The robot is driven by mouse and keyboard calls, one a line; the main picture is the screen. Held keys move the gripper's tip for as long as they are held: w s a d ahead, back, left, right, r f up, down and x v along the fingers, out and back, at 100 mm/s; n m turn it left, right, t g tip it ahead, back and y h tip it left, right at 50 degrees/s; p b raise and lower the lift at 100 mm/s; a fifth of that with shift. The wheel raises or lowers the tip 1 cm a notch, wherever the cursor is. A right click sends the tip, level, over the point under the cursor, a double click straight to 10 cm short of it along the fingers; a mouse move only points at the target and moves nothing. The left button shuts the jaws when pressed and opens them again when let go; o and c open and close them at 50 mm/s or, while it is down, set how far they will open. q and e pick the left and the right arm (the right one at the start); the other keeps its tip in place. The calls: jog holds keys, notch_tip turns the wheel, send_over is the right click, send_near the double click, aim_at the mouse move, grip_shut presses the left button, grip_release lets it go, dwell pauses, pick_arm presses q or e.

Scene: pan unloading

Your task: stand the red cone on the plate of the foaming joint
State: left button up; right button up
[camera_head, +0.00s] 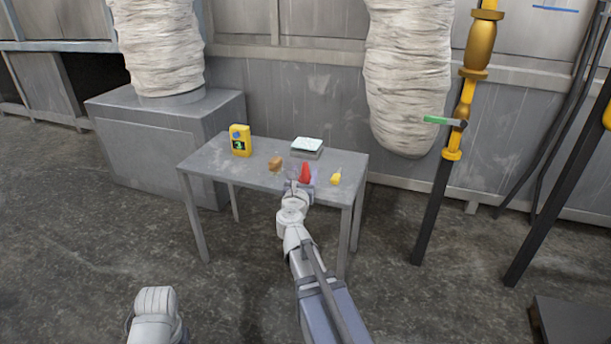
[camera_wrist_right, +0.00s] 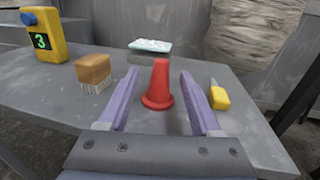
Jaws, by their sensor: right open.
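The red cone (camera_head: 305,174) stands upright on the grey table, near its front edge. In the wrist view the red cone (camera_wrist_right: 161,84) shows between the two purple fingers of my right gripper (camera_wrist_right: 158,76), with a gap on each side. In the head view my right gripper (camera_head: 301,171) is open at the cone and partly overlaps it. A flat plate with a whitish top (camera_head: 307,145) lies at the table's back; it also shows in the wrist view (camera_wrist_right: 150,46). I cannot tell any foaming on it. My left gripper is out of view.
On the grey table (camera_head: 225,163) stand a yellow device with a green 3 (camera_head: 240,141), a brown-topped brush (camera_head: 275,163) left of the cone and a small yellow-handled tool (camera_head: 336,179) right of it. A yellow-and-black post with a green handle (camera_head: 437,120) stands right of the table.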

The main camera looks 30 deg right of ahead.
jog(key=shift+x, duration=3)
jog(key=shift+r, duration=0.15)
grip_shut()
